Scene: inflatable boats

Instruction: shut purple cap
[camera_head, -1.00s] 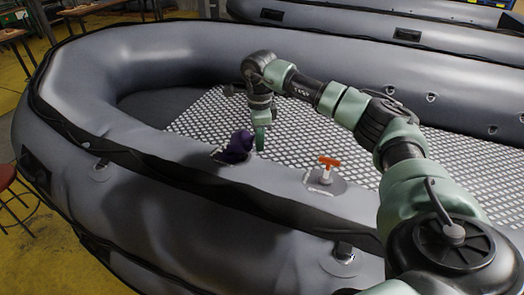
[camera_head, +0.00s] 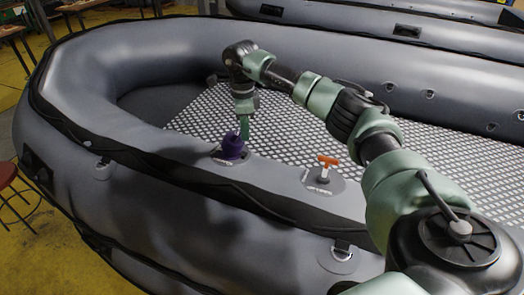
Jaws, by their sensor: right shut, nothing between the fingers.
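The purple cap (camera_head: 231,146) sits on a round valve patch on the top of the near grey tube of the inflatable boat (camera_head: 150,150). It looks seated low over the valve. My right gripper (camera_head: 244,136) points down at the cap's upper right side, its green fingers shut and empty. The fingertips are at or very near the cap; I cannot tell whether they touch. The valve under the cap is hidden. My left gripper is not in the view.
An orange T-handle valve (camera_head: 326,163) stands on the same tube, to the right of the cap. The boat's patterned floor (camera_head: 290,125) lies behind. Another grey boat (camera_head: 400,32) is at the back, and a red stool (camera_head: 7,175) is at the left edge.

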